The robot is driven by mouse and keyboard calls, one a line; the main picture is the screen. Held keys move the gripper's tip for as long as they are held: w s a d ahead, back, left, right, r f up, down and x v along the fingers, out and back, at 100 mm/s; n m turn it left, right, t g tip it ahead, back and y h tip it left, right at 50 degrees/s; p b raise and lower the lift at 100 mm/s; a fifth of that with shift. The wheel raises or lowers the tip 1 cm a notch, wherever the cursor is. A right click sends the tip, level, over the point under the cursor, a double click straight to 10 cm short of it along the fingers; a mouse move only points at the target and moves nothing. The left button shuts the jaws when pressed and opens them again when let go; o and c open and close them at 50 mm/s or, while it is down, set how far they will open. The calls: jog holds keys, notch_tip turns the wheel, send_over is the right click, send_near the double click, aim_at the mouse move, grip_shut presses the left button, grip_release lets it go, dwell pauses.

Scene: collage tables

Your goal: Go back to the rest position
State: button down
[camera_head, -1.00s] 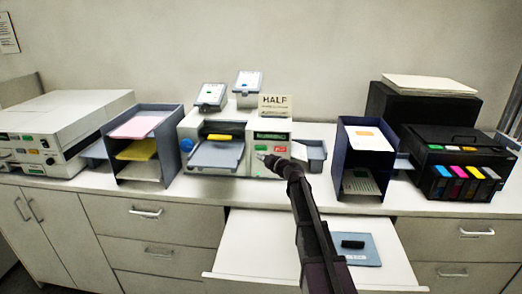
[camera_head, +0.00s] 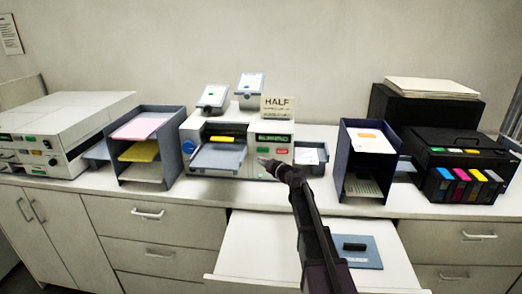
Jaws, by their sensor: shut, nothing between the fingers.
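My gripper (camera_head: 265,161) is shut and empty. It is in front of the right part of the white machine (camera_head: 200,133), just below and left of its red button (camera_head: 282,151); I cannot tell whether it touches the machine. My arm reaches up from the bottom of the view, over the pulled-out drawer (camera_head: 255,245). The machine has a grey tray (camera_head: 217,158) at its front left.
Left stand a paper rack (camera_head: 173,165) and a large white device (camera_head: 70,110). Right are a dark blue rack (camera_head: 343,165) and a black printer (camera_head: 430,175). The open drawer holds a blue plate (camera_head: 365,260) with a black handle.

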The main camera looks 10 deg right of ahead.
aim_at(287, 278)
jog(key=shift+s+a, duration=0.1)
